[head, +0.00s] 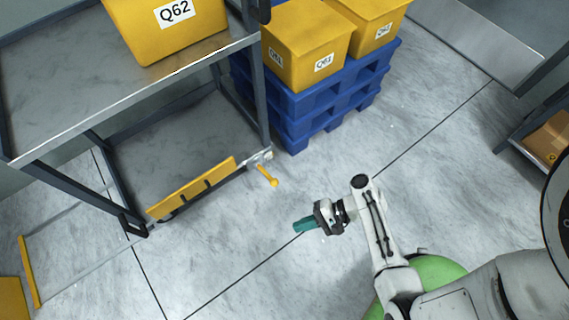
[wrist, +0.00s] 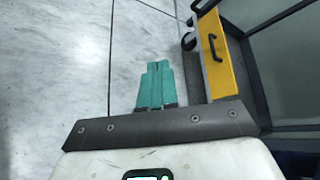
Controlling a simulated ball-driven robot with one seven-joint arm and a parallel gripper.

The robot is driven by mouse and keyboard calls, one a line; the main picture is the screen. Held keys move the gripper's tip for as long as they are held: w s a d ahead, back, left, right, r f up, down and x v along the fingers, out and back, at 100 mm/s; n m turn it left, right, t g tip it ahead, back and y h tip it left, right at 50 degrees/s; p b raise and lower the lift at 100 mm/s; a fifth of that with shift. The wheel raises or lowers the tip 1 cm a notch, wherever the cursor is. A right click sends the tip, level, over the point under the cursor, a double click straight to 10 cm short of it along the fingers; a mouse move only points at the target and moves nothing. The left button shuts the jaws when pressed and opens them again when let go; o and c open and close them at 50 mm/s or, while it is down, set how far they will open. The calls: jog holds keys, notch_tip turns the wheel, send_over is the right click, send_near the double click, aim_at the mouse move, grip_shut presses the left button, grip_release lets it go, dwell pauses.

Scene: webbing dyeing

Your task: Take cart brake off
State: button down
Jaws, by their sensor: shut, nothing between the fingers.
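The cart (head: 75,80) is a grey metal frame with shelves at the left of the head view. A yellow lever with a round knob (head: 268,176), apparently the brake, sticks out at its lower right corner. In the wrist view, the fingers (wrist: 156,85) point toward bare floor beside the panel. The lever is not clear there.
A yellow bin marked Q62 (head: 165,30) sits on the cart's upper shelf. Blue pallets (head: 300,115) carrying yellow bins (head: 305,45) stand behind the cart's right end. A shelf with a cardboard box (head: 550,140) is at far right. Floor around my gripper is clear.

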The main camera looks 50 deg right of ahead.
jog(key=w+d+f+m+t+h+b, duration=0.1)
jog(key=d+f+m+t+h+b, duration=0.4)
jog(key=f+m+b, duration=0.4)
jog(key=w+d+f+m+t+h+b, duration=0.1)
jog(key=d+f+m+t+h+b, duration=0.4)
jog(key=f+m+b, duration=0.4)
notch_tip(320, 180, down, 5)
jog(key=shift+w+d+r+t+h+b, duration=0.2)
jog(key=shift+w+t+h+b, duration=0.15)
jog(key=shift+b, duration=0.45)
jog(key=shift+w, duration=0.1)
